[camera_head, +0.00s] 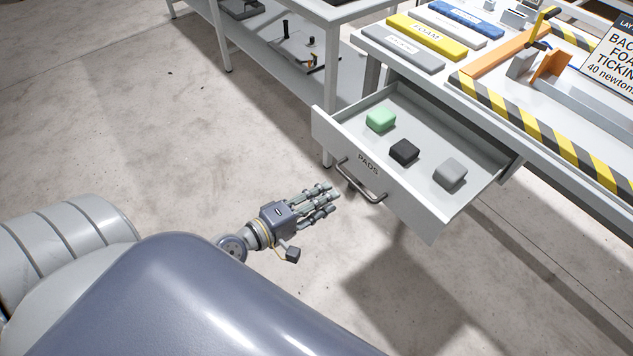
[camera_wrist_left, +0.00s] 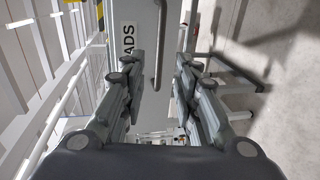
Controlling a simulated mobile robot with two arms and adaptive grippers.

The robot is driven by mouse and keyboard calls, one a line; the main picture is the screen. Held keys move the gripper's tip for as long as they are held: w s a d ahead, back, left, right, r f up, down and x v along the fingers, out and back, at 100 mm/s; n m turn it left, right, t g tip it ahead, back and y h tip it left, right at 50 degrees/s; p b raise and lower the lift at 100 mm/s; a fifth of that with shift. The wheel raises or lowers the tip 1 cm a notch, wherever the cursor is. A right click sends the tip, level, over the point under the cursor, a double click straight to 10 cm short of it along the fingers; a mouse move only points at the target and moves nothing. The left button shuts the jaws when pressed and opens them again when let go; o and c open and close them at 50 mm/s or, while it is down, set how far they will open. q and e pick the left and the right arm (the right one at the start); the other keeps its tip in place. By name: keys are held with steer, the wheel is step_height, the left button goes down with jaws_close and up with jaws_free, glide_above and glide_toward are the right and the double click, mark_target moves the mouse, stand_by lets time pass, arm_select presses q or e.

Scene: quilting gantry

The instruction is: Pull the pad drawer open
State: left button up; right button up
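The pad drawer (camera_head: 400,202), its front marked PADS, stands pulled out from under the bench. A green pad (camera_head: 380,119), a black pad (camera_head: 404,151) and a grey pad (camera_head: 450,172) lie inside. Its bar handle (camera_head: 361,184) is on the front. My left gripper (camera_head: 327,198) is just in front of the handle, open and empty, seemingly not touching it. In the left wrist view, the fingers (camera_wrist_left: 158,85) are spread apart, with the drawer front (camera_wrist_left: 133,70) and handle (camera_wrist_left: 158,48) beyond them. My right gripper is in neither view.
The bench top (camera_head: 497,73) carries labelled blocks, including a yellow FOAM block (camera_head: 427,37), and striped edging (camera_head: 545,136). A lower shelf (camera_head: 285,52) with fixtures stands at the back left. The concrete floor in front of the drawer is clear.

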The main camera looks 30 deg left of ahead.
arm_select(q)
steer(key=shift+v, duration=0.85)
steer(key=shift+d, duration=0.1)
steer(key=s+a+f+m+g+y+p, duration=0.1)
steer(key=s+a+f+m+g+y, duration=0.2)
steer(key=f, duration=1)
steer(key=s+a+f+m+g+y, duration=0.15)
steer(key=s+a+f+m, duration=0.3)
steer(key=f, duration=0.95)
steer(key=s+d+f+m+g, duration=0.3)
steer(key=s+f, duration=0.5)
steer(key=s, duration=0.5)
steer(key=s+d+f+m+g+p, duration=0.1)
steer(key=s+d+f+m+g, duration=0.3)
steer(key=s+f, duration=0.5)
steer(key=s+m+g+y, duration=0.1)
steer(key=s+m+g, duration=0.1)
steer(key=s, duration=0.1)
steer(key=shift+s+f, duration=0.2)
steer(key=shift+s, duration=0.2)
